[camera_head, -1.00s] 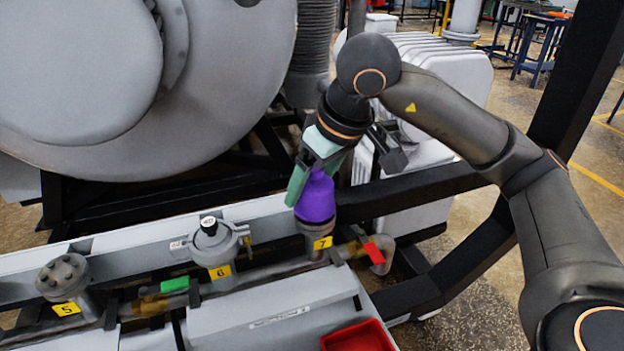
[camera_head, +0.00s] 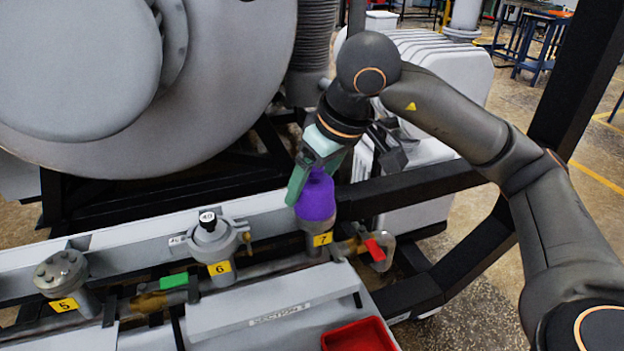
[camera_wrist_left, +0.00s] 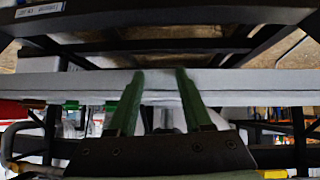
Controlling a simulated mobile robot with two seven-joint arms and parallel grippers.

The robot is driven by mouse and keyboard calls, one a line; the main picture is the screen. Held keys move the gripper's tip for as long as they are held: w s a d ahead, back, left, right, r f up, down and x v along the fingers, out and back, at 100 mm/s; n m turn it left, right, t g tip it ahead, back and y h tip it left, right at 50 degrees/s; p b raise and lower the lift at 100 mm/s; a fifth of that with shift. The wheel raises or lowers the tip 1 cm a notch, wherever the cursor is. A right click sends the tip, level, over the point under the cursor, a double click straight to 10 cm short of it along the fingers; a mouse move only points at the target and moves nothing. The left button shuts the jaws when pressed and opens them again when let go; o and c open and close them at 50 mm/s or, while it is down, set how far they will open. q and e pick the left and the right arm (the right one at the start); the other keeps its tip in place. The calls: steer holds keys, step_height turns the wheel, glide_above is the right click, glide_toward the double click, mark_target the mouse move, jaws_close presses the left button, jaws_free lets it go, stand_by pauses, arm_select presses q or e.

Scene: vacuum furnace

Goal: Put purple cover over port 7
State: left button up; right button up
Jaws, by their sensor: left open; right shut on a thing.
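The purple cover (camera_head: 316,197) is at the top of port 7 (camera_head: 319,240), which bears a yellow label. My right gripper (camera_head: 308,180) is shut on the cover from above. The cover's lower edge meets the top of the port in the head view; I cannot tell how far it sits over it. My left gripper (camera_wrist_left: 158,95) shows only in the left wrist view, open and empty, in front of a light grey beam.
Port 6 (camera_head: 218,245) with a gauge and port 5 (camera_head: 62,275) stand to the left. A green handle (camera_head: 174,281) and a red handle (camera_head: 375,250) are on the pipe. A red bin (camera_head: 358,337) is at the front. A dark frame (camera_head: 420,190) runs behind.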

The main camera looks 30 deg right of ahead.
steer(key=o, duration=1.2)
steer(key=shift+c, duration=0.2)
arm_select(q)
steer(key=p, duration=0.1)
steer(key=a+r+p, duration=0.1)
steer(key=shift+s+a+r+p, duration=0.15)
steer(key=shift+s+p, duration=0.1)
steer(key=shift+p, duration=0.05)
arm_select(e)
steer(key=v, duration=1.2)
steer(key=shift+r, duration=0.2)
arm_select(q)
steer(key=shift+s, duration=0.1)
arm_select(e)
steer(key=shift+s, duration=0.15)
